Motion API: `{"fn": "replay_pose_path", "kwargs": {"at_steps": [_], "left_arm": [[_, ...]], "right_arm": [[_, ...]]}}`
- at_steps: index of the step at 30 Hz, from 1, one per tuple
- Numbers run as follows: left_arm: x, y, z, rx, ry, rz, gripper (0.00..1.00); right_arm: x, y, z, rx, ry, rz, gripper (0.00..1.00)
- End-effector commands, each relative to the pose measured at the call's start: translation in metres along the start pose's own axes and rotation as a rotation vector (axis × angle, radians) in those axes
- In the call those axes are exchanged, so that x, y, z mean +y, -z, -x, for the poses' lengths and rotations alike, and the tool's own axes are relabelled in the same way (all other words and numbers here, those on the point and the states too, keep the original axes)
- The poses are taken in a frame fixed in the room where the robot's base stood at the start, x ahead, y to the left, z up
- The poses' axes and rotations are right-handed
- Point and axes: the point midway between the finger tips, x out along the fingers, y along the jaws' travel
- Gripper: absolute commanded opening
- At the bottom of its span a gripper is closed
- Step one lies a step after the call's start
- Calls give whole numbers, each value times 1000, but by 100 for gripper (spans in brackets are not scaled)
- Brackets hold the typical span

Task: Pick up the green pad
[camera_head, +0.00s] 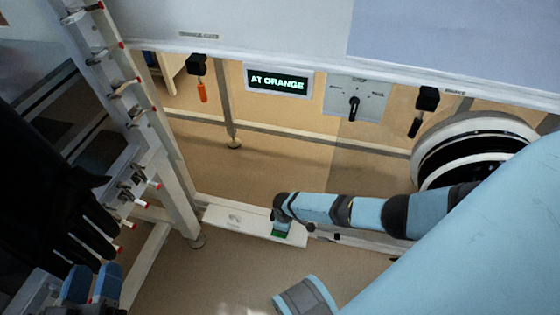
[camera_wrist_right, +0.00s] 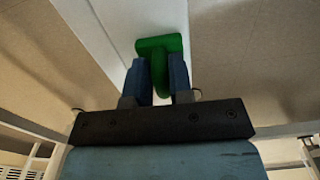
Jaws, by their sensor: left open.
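The green pad (camera_wrist_right: 158,45) shows in the right wrist view as a flat green bar with a rounded green stem. My right gripper (camera_wrist_right: 160,75) has its two blue fingers on either side of the stem. Whether they press on it I cannot tell. In the head view a sliver of the green pad (camera_head: 279,234) shows at the white plate (camera_head: 232,222), just below my right gripper (camera_head: 281,225). My left gripper (camera_head: 92,284) is open at the lower left, well away from the pad.
A white frame with red-tipped pegs (camera_head: 125,85) stands at the left, and a black glove (camera_head: 60,200) hangs there. A sign (camera_head: 278,81) reads "AT ORANGE". A switch panel (camera_head: 353,98) and a round port (camera_head: 470,150) are to its right.

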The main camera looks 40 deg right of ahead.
Motion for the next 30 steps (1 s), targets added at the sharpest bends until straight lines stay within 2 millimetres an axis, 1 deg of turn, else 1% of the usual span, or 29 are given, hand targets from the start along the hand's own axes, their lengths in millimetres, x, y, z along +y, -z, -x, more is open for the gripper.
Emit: {"fn": "replay_pose_path", "kwargs": {"at_steps": [9, 13, 17, 20, 22, 27, 28, 30], "left_arm": [[0, 1, 0, 1, 0, 0, 46], [1, 6, 0, 8, 0, -1, 46], [3, 18, 1, 49, 6, 1, 46], [6, 35, 2, 99, 10, -2, 46], [9, 51, 4, 145, 13, -5, 46], [-4, 40, 7, 46, 78, -28, 46], [-7, 36, 9, 20, 92, -32, 46], [-16, 16, 13, -75, 126, -40, 46]], "right_arm": [[0, 0, 0, 0, 0, 0, 0], [0, 0, 4, 0, 0, 0, 0], [-1, 0, 15, 1, 0, -1, 0], [-2, -1, 27, 1, 0, -2, 0], [-2, -2, 38, 1, 0, -2, 0], [-4, -4, 66, 0, 1, -4, 0], [-5, -5, 70, 0, 1, -5, 0], [-5, -5, 78, 0, 1, -6, 0]]}}
